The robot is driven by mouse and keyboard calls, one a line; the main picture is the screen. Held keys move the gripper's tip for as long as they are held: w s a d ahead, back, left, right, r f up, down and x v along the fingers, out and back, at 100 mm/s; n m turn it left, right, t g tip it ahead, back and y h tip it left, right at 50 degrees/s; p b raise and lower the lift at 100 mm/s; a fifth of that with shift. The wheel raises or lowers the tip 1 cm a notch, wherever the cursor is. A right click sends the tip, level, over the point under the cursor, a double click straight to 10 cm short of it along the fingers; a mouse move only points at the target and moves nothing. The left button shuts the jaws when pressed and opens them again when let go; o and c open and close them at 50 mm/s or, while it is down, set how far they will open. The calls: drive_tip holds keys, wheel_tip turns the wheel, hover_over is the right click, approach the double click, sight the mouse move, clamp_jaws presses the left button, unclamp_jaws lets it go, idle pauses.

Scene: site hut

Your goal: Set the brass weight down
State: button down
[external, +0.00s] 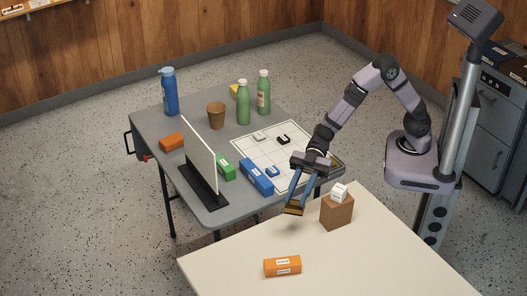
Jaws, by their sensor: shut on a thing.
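My gripper (300,199) reaches down from the arm at the right, its blue fingers shut on the brass weight (293,209). The weight is a small gold-brown piece, partly hidden by the fingers. It appears to hang just above the cream table (230,262), near its back edge, with a faint shadow below it.
A brown block (337,211) with a small white box (340,192) on top stands just right of my gripper. An orange box (282,266) lies nearer the front. On the grey table behind are a white upright panel (199,152), a blue box (256,176) and bottles (243,103).

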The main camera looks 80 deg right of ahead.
drive_tip(key=shift+f+b, duration=0.55)
drive_tip(key=shift+f, duration=4.2)
drive_tip(key=shift+f, duration=0.15)
drive_tip(key=c, duration=1.4)
unclamp_jaws()
drive_tip(key=shift+d, duration=0.15)
drive_tip(key=shift+d+r, duration=0.3)
drive_tip(key=shift+d, duration=0.05)
drive_tip(key=v, duration=1.1)
drive_tip(key=shift+s, duration=0.1)
